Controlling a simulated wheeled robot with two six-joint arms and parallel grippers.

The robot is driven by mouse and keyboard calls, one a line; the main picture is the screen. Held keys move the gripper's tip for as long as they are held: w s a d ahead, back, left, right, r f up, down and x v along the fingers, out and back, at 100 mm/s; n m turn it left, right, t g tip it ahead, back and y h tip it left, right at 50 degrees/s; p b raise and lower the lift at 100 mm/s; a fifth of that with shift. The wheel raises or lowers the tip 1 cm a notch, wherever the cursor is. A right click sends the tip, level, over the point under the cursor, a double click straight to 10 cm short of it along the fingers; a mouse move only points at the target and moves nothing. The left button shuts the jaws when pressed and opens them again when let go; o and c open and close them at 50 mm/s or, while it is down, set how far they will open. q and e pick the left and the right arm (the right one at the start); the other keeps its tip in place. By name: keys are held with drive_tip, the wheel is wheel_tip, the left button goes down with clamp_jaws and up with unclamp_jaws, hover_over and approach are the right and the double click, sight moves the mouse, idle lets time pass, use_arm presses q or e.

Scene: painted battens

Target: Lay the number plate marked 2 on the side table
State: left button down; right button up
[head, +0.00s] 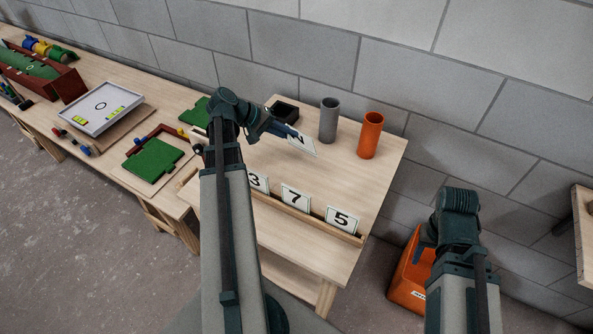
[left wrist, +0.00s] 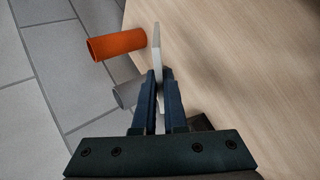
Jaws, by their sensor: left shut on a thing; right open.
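The white number plate marked 2 (head: 301,145) is held tilted above the wooden table; part of its digit is covered. My left gripper (head: 287,132) is shut on its edge. In the left wrist view the plate (left wrist: 157,45) is seen nearly edge-on between the fingertips (left wrist: 159,82), over bare wood. A wooden rack (head: 310,221) at the table's front holds upright plates marked 3 (head: 258,182), 7 (head: 295,198) and 5 (head: 341,219). My right gripper (head: 427,240) is open and empty at the lower right, mostly hidden by its wrist.
A grey cylinder (head: 329,120), an orange cylinder (head: 370,136) and a dark open box (head: 284,110) stand along the back. The table top (head: 353,178) is bare between them and the rack. A long workbench with trays adjoins at left. An orange case (head: 407,279) is on the floor.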

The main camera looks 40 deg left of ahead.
use_arm(q)
wheel_tip(320, 180, down, 8)
drive_tip(key=b, duration=0.6)
drive_tip(key=shift+r+b, duration=0.15)
drive_tip(key=shift+b, duration=0.25)
use_arm(e)
wheel_tip(320, 180, down, 8)
drive_tip(key=shift+r, duration=0.15)
use_arm(q)
drive_tip(key=c, duration=1.1)
unclamp_jaws()
drive_tip(key=shift+c, duration=0.2)
drive_tip(key=p+v, duration=0.5)
drive_tip(key=v, duration=0.3)
use_arm(e)
drive_tip(key=shift+r, duration=2.65)
use_arm(q)
drive_tip(key=shift+r, duration=0.15)
